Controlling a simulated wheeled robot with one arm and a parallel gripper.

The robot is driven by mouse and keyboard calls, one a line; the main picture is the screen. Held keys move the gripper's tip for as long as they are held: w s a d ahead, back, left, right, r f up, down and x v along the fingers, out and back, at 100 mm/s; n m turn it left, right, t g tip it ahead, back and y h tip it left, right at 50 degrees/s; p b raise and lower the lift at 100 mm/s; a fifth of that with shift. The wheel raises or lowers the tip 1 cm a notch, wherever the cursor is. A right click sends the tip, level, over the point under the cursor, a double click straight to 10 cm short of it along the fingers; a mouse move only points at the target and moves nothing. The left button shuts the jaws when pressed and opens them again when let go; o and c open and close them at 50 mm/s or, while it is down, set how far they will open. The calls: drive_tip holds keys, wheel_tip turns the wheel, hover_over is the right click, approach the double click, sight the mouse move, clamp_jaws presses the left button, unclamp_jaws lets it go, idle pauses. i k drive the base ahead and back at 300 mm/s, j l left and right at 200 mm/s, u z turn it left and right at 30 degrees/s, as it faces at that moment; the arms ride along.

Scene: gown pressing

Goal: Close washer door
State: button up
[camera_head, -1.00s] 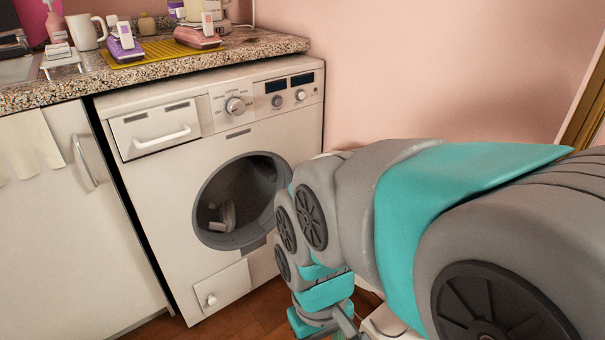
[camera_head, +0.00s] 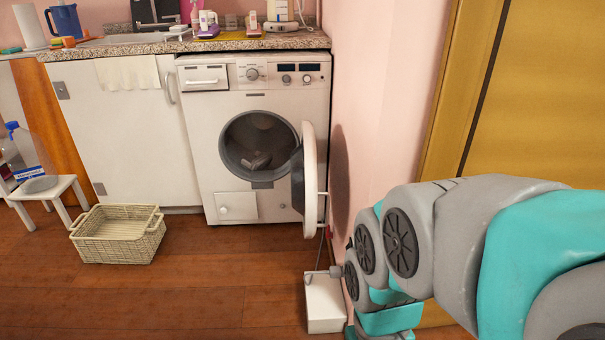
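The white washer (camera_head: 270,105) stands under the counter against the back wall. Its round door (camera_head: 309,180) is open, swung out on the right side, seen nearly edge-on and apart from the round opening (camera_head: 226,150). Something pale lies inside the dark drum, too dim to make out. My arm, grey and teal, comes in from the right, to the right of the door, and bends down out of the bottom edge. I cannot make out my gripper's fingers, and no part of my arm visibly touches the door.
A wicker basket (camera_head: 118,235) sits on the floor at left, with a white stool (camera_head: 48,188) beyond it. A white box (camera_head: 325,303) stands on the floor below the door. The pink wall is close on the right. Wooden floor before the washer is clear.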

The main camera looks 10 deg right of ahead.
sight(308, 178)
drive_tip(key=k+l+u, duration=0.15)
drive_tip(key=k+l, duration=0.45)
drive_tip(key=k+l+u, duration=0.1)
drive_tip(key=k+l, duration=0.4)
drive_tip(key=k, duration=0.2)
drive_tip(key=i+z, duration=0.45)
drive_tip(key=i+j+z, duration=0.2)
drive_tip(key=i+z, duration=0.15)
drive_tip(key=z, duration=0.15)
